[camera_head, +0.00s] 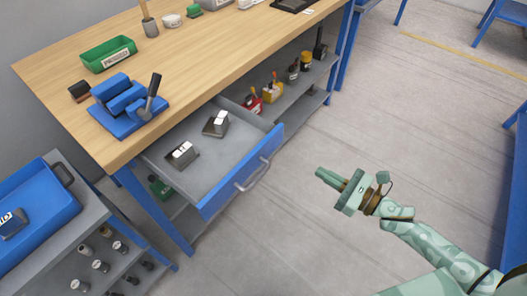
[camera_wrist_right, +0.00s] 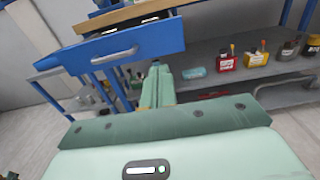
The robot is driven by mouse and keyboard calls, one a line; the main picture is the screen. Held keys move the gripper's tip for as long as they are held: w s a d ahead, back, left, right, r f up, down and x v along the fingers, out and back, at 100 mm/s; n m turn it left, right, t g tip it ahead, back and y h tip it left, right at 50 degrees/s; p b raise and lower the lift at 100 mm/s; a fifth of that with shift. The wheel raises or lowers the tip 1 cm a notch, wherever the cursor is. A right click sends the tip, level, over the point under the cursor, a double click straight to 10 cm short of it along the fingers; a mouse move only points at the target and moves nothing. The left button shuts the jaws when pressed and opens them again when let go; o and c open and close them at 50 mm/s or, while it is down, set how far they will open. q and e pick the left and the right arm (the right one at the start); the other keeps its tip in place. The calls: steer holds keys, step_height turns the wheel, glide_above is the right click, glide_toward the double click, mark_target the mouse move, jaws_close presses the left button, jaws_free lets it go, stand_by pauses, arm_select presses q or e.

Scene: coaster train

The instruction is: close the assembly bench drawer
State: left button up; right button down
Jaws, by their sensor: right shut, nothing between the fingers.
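The assembly bench drawer (camera_head: 243,172) stands open, pulled out from under the wooden bench top (camera_head: 200,75). It has a blue front with a grey bar handle (camera_head: 253,177), and two small dark metal blocks with white tops lie inside. In the right wrist view the blue drawer front (camera_wrist_right: 125,47) is at the upper left with its handle (camera_wrist_right: 114,57). My right gripper (camera_head: 320,174) is shut and empty, to the right of the drawer front and apart from it. It shows in the wrist view (camera_wrist_right: 158,70) too. My left gripper is not in view.
A blue fixture (camera_head: 125,110) and a green bin (camera_head: 108,54) stand on the bench top. Lower shelves hold red and yellow containers (camera_head: 272,91). A cart with a blue tray (camera_head: 45,235) stands at the left. The grey floor in front of the drawer is clear.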

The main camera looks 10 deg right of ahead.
mark_target(273, 144)
arm_select(q)
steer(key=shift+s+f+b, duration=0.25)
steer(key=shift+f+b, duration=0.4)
steer(key=shift+b, duration=0.05)
arm_select(e)
steer(key=x, duration=1.3)
steer(key=shift+w+a, duration=0.25)
steer(key=shift+w, duration=0.05)
